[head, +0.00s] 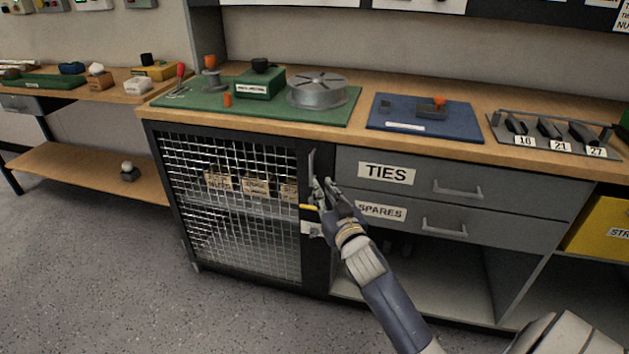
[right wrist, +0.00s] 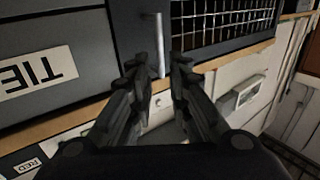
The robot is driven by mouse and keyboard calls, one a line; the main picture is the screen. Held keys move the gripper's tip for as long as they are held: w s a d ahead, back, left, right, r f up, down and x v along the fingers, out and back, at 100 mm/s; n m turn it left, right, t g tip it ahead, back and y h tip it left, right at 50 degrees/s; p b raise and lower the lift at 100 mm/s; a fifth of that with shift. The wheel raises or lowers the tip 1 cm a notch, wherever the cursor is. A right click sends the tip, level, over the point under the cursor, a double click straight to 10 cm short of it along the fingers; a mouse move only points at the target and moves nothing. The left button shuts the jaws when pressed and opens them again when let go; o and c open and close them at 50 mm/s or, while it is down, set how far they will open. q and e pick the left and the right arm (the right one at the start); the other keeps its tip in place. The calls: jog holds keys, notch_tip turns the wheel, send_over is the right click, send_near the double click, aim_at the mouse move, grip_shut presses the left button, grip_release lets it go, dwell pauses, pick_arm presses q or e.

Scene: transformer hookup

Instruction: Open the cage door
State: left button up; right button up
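The cage door (head: 230,215) is a wire-mesh panel in a dark frame under the left part of the long bench, and it looks closed. Its upright metal handle (head: 311,163) is on the door's right side. My right gripper (head: 322,186) is at this handle, partly hiding its lower part. In the right wrist view the gripper (right wrist: 159,64) is open, with the handle (right wrist: 158,40) between its two fingertips and a gap on each side. A small yellow piece (head: 308,207) and a pale plate sit on the frame just below. My left gripper is not in view.
Labelled boxes (head: 255,187) stand on a shelf behind the mesh. Drawers marked TIES (head: 386,173) and SPARES (head: 381,211) are right of the door. The bench top holds a green mat, a blue mat (head: 460,130) and a rack. The floor (head: 110,285) before the door is clear.

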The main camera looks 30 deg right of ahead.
aim_at(312, 170)
jog(key=b+x, duration=0.1)
jog(key=x, duration=0.8)
jog(key=shift+w, duration=0.15)
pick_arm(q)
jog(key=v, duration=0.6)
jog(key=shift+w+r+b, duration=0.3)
pick_arm(e)
jog(key=shift+x, duration=0.75)
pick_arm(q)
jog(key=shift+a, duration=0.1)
pick_arm(e)
grip_shut()
